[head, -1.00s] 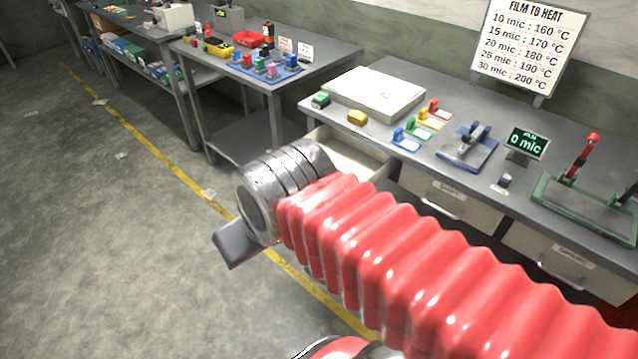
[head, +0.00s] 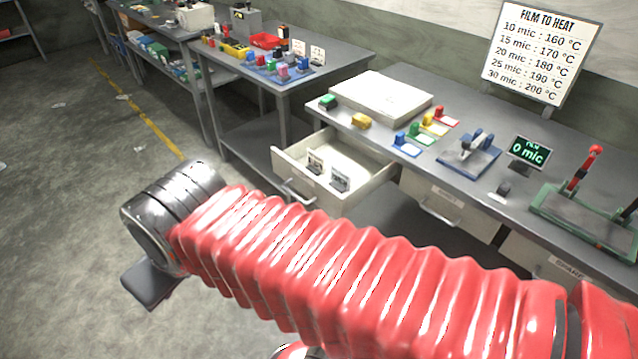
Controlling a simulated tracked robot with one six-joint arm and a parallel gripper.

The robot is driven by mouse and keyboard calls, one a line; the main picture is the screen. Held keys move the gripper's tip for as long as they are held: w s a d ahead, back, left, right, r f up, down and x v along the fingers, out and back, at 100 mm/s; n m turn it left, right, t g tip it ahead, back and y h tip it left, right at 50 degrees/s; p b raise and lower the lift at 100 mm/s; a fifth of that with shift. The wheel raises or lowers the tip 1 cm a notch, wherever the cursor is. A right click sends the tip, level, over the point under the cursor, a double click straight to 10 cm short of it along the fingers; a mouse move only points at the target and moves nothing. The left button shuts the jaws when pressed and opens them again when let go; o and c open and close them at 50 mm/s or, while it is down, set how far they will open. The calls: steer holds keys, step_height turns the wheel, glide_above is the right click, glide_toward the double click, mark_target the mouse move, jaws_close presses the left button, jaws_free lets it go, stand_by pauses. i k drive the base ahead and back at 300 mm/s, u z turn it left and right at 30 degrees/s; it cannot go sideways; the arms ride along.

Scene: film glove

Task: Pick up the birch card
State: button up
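Two small white cards with dark pictures stand in the open drawer, a left card (head: 315,163) and a right card (head: 340,179). Two more small cards stand on the table behind, a left one (head: 298,47) and a right one (head: 317,55). The print on all of them is too small to read, so I cannot tell which is the birch card. My gripper (head: 150,284) is at the lower left, beyond my red-sleeved arm, over the floor and apart from the drawer. Only a dark grey part of it shows, and its fingertips are not clear.
The open drawer (head: 372,192) juts out from the workbench (head: 465,110). On the bench are a white box (head: 375,97), coloured clips, a blue device (head: 468,155), a small display (head: 528,152) and a green-based sealer (head: 580,215). The floor at left is clear apart from scraps.

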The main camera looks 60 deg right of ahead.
mark_target(341, 181)
steer(key=u, duration=0.6)
steer(key=k, duration=1.1)
steer(key=z, duration=1.1)
steer(key=i, duration=1)
steer(key=z, duration=0.05)
